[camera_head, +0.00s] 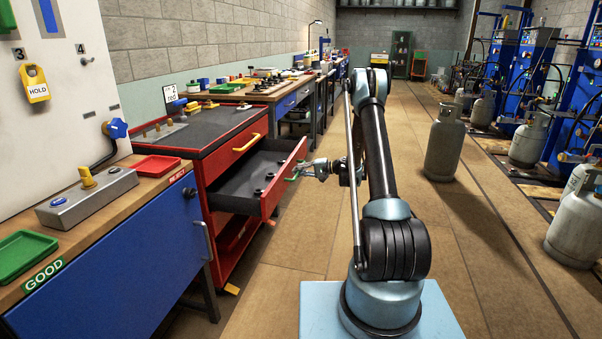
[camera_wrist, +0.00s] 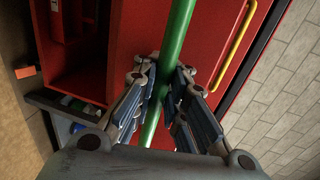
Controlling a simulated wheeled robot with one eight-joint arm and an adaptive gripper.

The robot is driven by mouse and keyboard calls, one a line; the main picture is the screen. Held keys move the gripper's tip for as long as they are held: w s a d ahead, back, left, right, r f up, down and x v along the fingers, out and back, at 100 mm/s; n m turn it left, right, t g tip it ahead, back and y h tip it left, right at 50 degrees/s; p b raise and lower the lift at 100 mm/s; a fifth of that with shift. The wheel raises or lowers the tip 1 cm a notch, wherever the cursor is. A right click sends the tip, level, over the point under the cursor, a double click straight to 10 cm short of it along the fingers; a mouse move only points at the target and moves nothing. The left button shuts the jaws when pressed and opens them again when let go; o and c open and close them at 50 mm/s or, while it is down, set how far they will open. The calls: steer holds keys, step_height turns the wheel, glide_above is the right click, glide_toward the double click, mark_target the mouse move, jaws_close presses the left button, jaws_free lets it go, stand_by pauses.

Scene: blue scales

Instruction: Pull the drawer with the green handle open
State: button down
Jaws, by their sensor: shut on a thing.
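The red drawer (camera_head: 283,179) is pulled out from the red cabinet (camera_head: 216,164), and its dark inside shows with several small black items in it. Its green handle (camera_head: 292,178) is on the drawer's front. In the wrist view the green handle (camera_wrist: 174,50) runs as a bar between the fingers. My gripper (camera_head: 306,172) is at the drawer front, shut on the green handle; it also shows in the wrist view (camera_wrist: 166,92). The fingers hide part of the bar.
A yellow handle (camera_head: 246,143) is on the cabinet's upper front. An open red compartment (camera_head: 236,232) lies below the drawer. A blue-fronted bench (camera_head: 120,270) stands at left. Gas cylinders (camera_head: 444,142) stand at right. The floor (camera_head: 290,250) before the drawer is clear.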

steer(key=shift+d, duration=0.1)
steer(key=c, duration=1.6)
jaws_free()
steer(key=shift+c, duration=0.2)
steer(key=v, duration=1.2)
steer(key=shift+f, duration=0.1)
